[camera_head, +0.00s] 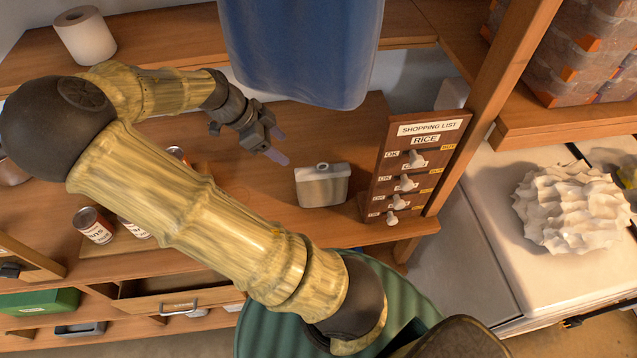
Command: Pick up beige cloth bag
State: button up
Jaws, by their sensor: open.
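I see nothing that is plainly a beige cloth bag. A pale, cream, ruffled object (570,208) lies on the white surface at the right; I cannot tell whether it is cloth. My gripper (279,148) is open and empty over the wooden worktop, far to the left of the ruffled object. My arm crosses the left and middle of the view and hides part of the worktop.
A metal flask (322,186) stands right of my gripper, beside a wooden shopping list board (415,165). A blue cloth (300,45) hangs above. Cans (93,225) stand at the left. A paper roll (84,36) is on the upper shelf.

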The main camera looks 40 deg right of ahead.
aim_at(313, 172)
jog(key=shift+s, duration=0.25)
jog(key=p+x, duration=0.2)
jog(key=x, duration=0.9)
jog(key=shift+s+d+f+p, duration=0.1)
jog(key=shift+d+f+p, duration=0.1)
jog(key=shift+p, duration=0.15)
jog(key=shift+d+f, duration=0.1)
jog(key=shift+f, duration=0.2)
jog(key=shift+s, duration=0.1)
